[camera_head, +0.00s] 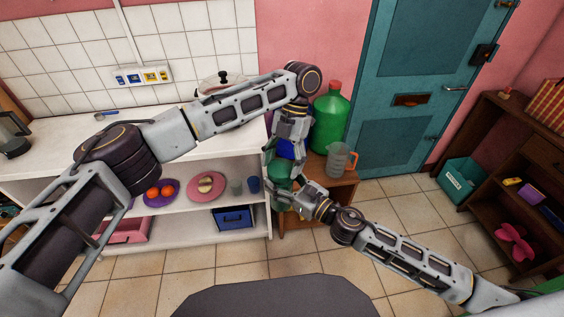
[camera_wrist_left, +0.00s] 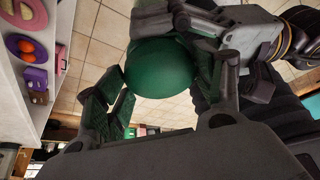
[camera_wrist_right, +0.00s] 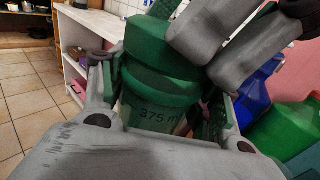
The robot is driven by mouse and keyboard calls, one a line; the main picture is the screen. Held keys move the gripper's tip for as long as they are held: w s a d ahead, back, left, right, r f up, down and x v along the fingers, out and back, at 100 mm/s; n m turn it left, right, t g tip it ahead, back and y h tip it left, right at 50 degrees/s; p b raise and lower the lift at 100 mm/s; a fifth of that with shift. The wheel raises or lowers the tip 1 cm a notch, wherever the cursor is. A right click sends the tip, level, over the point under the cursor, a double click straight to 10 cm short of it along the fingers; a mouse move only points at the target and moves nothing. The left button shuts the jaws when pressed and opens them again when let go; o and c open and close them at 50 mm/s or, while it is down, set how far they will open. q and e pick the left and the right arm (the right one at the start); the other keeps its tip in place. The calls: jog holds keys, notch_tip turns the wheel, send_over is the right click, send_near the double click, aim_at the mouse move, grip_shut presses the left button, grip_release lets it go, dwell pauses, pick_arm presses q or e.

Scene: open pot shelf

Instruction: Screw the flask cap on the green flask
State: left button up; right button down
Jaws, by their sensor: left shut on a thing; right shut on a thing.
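The green flask (camera_wrist_right: 155,118), marked "375 m…", stands between the fingers of my right gripper (camera_wrist_right: 165,100), which is shut on it. The green flask cap (camera_wrist_right: 160,58) is a wide round piece directly above the flask; whether it touches or is threaded cannot be told. My left gripper (camera_wrist_left: 160,95) is shut on the cap and comes down from above. In the left wrist view a round green surface (camera_wrist_left: 160,68) lies between its fingers. In the head view the left gripper (camera_head: 279,168) is just above the right gripper (camera_head: 285,194), and they hide much of both parts.
A wooden stand with a large green red-capped bottle (camera_head: 331,118) and a clear jug (camera_head: 340,160) is close behind my grippers. A blue object (camera_wrist_right: 255,95) is near them too. A white shelf (camera_head: 185,235) with plates and cups stands left. The tiled floor (camera_head: 400,250) is open.

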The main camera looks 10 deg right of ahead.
pick_arm(q)
jog(key=shift+m, duration=1)
jog(key=o, duration=0.8)
jog(key=shift+y, duration=0.3)
jog(key=shift+c, duration=0.2)
jog(key=shift+r, duration=0.15)
jog(key=shift+r, duration=2.1)
jog(key=shift+c, duration=0.5)
